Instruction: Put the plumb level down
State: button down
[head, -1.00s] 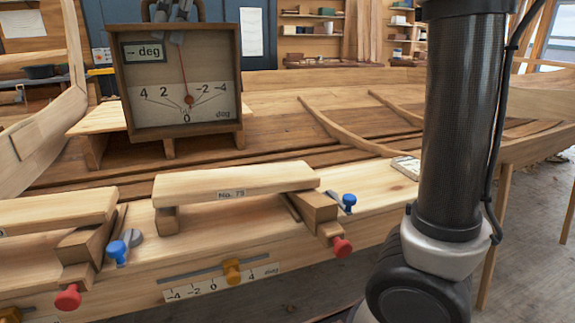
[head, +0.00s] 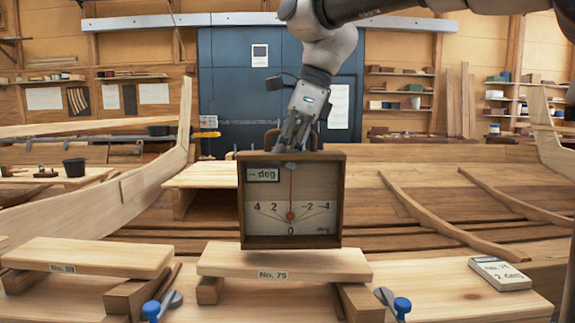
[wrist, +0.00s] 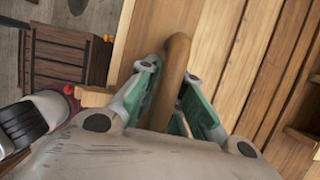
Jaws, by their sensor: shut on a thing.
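The plumb level (head: 322,236) is a square wooden box with a pale dial, a red needle and a display reading "-- deg". My gripper (head: 293,138) is above it in the head view, shut on its top handle. In the wrist view the rounded wooden handle (wrist: 177,60) lies between the green-padded fingers of my gripper (wrist: 168,74). The level is upright, its needle near vertical. Its bottom edge is at the top of the plank marked No. 75 (head: 340,265); I cannot tell whether they touch.
Another marked plank (head: 100,255) lies on the left. Blue knobs (head: 152,310) stick up near both planks. A small pale device (head: 500,274) lies at the right on the bench. A low wooden stand (head: 205,178) is behind the level at left. Curved hull ribs (head: 440,221) lie behind.

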jog(key=shift+f, duration=1.15)
jog(key=c, duration=1.6)
grip_release()
jog(key=shift+o, duration=0.2)
jog(key=v, duration=1.2)
jog(key=shift+a+r, duration=0.1)
jog(key=shift+r, duration=0.3)
